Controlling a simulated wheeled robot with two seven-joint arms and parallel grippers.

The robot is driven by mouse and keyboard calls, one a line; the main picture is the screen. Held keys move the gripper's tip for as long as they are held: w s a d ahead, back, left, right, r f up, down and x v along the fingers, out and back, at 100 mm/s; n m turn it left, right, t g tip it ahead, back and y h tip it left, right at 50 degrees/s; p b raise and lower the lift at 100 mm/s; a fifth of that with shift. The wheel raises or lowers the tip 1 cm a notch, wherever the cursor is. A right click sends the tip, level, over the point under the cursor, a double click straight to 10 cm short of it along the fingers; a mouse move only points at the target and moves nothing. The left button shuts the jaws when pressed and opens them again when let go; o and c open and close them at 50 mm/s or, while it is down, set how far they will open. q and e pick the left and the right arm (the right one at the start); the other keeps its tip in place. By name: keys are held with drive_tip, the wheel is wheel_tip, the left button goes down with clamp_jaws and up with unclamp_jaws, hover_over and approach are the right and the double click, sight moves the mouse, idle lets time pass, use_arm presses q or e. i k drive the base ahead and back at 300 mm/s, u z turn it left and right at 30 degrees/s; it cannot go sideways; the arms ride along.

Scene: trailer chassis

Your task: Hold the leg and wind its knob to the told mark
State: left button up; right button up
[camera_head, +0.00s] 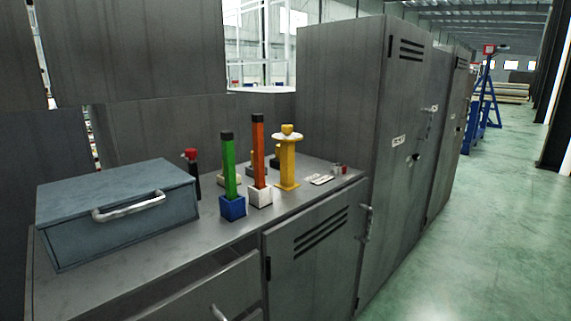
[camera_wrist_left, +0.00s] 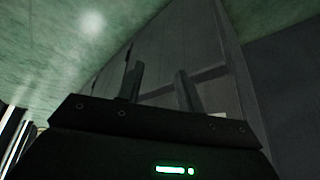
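A yellow post (camera_head: 287,165) stands upright on the grey cabinet top, with a white disc and a yellow knob (camera_head: 287,129) on it. Marks on the disc are too small to read. Left of it an orange post (camera_head: 258,150) with a black top stands in a white block, and a green post (camera_head: 228,165) with a black top stands in a blue block. Which one is the leg I cannot tell for certain. My left gripper (camera_wrist_left: 160,88) shows only in the left wrist view, its two fingers apart with nothing between them. My right gripper is in neither view.
A blue-grey box (camera_head: 115,185) with a white handle fills the left of the cabinet top (camera_head: 215,238). A red-topped dark item (camera_head: 192,170) stands beside it. Small flat pieces (camera_head: 320,179) lie at right. A tall cabinet (camera_head: 340,90) rises behind; green floor (camera_head: 480,220) is clear at right.

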sight(287, 130)
drive_tip(key=k, duration=0.2)
drive_tip(key=z, duration=1.25)
drive_tip(key=i, duration=2.25)
drive_tip(key=u, duration=2.7)
